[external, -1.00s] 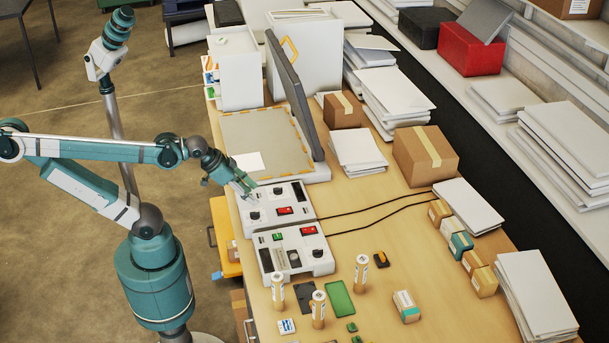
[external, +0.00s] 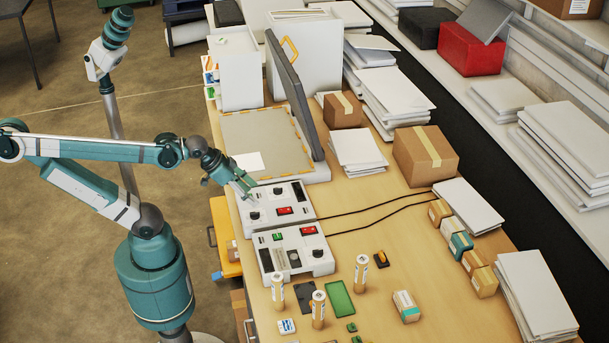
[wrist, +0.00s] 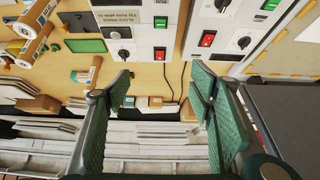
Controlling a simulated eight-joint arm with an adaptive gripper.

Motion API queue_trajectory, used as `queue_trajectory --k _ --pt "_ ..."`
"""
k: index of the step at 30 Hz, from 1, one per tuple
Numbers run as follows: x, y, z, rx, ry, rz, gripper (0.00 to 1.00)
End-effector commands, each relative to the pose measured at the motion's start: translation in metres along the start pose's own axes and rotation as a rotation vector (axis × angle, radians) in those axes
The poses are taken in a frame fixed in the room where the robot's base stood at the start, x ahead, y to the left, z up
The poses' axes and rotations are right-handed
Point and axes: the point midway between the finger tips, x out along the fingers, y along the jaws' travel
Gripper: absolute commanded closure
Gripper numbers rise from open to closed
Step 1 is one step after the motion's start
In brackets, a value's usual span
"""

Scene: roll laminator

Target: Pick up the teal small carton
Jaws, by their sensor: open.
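The teal small carton (external: 460,244) sits in a row of small cartons near the far right side of the table in the external view. Brown cartons stand on both sides of it. In the wrist view it appears small (wrist: 129,102), close beside the left finger. My gripper (external: 243,187) is above the white control units at the table's left edge, well away from the carton. In the wrist view my gripper (wrist: 160,86) has its two green fingers spread apart, with nothing between them.
Control units with knobs and red switches (external: 290,250) lie below my gripper. Upright rolls (external: 318,308) stand at the front. A large brown box (external: 425,155) and paper stacks (external: 468,205) flank the carton row. Black cables cross the table. The middle-right tabletop is mostly clear.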

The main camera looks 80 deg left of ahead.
Motion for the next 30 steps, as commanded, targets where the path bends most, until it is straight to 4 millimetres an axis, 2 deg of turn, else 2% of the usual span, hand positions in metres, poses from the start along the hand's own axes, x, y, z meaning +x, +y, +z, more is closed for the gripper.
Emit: queue_trajectory --k 5,11,20,30 --pt "0.000 0.003 -0.006 -0.018 -0.005 0.005 0.46" --pt "0.003 0.010 -0.027 -0.079 -0.022 0.021 0.46" --pt "0.013 0.031 -0.073 -0.224 -0.071 0.054 0.46" --pt "0.035 0.059 -0.124 -0.394 -0.134 0.083 0.46"
